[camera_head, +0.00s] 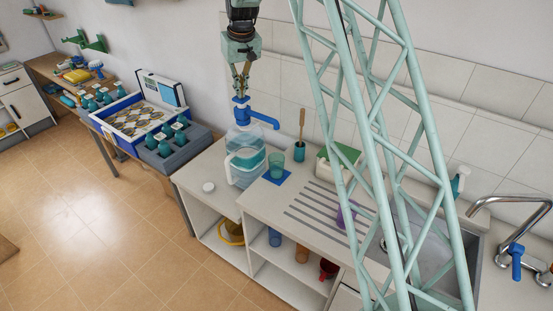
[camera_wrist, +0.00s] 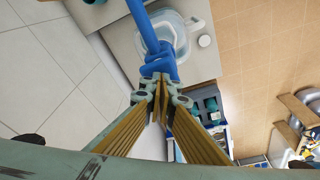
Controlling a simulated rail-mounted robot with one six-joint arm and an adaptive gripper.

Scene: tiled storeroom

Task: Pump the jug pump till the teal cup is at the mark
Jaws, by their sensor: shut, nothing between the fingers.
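A clear jug (camera_head: 246,160) with teal-tinted liquid stands on the white counter; its blue pump (camera_head: 241,112) has a spout pointing right. The teal cup (camera_head: 275,166) stands on a blue mat (camera_head: 282,178) beside the jug, near the spout's end. The cup's mark and its liquid level are too small to tell. My gripper (camera_head: 241,92) points down, shut and empty, right over the pump head. In the wrist view the closed fingertips (camera_wrist: 160,84) are at the blue pump (camera_wrist: 160,62); I cannot tell whether they touch. The jug (camera_wrist: 172,35) shows beneath it.
A white cap (camera_head: 208,187) lies on the counter left of the jug. A teal pot with a brush (camera_head: 299,150) and a green-and-white box (camera_head: 338,160) stand to the right. A sink and tap (camera_head: 515,215) are at far right. Crates of bottles (camera_head: 175,148) are at left.

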